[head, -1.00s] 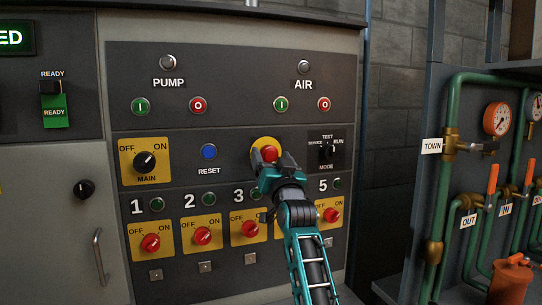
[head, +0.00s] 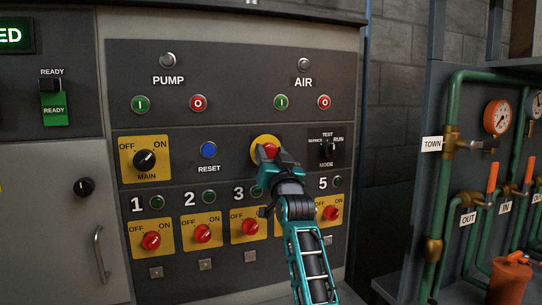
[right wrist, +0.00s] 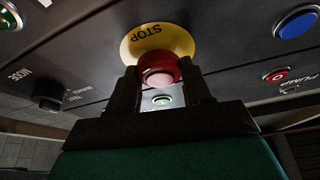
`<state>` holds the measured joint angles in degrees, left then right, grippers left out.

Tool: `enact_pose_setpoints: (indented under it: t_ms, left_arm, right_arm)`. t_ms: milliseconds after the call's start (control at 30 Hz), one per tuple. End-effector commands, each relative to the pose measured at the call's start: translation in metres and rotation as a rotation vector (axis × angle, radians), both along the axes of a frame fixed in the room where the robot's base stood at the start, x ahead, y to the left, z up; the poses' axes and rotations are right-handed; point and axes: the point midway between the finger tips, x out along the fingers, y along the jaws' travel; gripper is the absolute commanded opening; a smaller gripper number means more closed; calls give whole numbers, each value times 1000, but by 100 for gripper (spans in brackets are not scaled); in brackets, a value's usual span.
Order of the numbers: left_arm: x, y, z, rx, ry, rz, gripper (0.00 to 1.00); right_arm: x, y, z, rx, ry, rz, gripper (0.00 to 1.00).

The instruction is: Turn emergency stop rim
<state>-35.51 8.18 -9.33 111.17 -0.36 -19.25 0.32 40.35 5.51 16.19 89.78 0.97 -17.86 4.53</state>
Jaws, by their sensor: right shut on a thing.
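The emergency stop is a red mushroom button (head: 270,150) on a round yellow plate (head: 264,141), in the middle of the control panel. My right gripper (head: 269,158) is at the button, its teal body partly covering the lower side of it. In the right wrist view, the two dark fingers of my right gripper (right wrist: 161,88) stand on either side of the red button (right wrist: 158,72) and are shut on its rim. The yellow plate (right wrist: 157,40) behind it reads STOP. My left gripper is not in view.
The blue RESET button (head: 208,151) is left of the stop, and the MODE switch (head: 327,149) is close on the right. A row of red rotary switches (head: 202,235) runs below. Green pipes (head: 448,180) with gauges stand at the far right.

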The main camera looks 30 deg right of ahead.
Motion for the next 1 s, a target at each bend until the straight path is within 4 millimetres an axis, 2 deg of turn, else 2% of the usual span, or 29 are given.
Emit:
enact_pose_setpoints:
  t_ms: [367,1000]
  left_arm:
    - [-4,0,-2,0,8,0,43]
    - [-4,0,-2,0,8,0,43]
  right_arm:
    - [0,1,0,60,-14,1,19]
    - [1,3,0,500,-119,3,19]
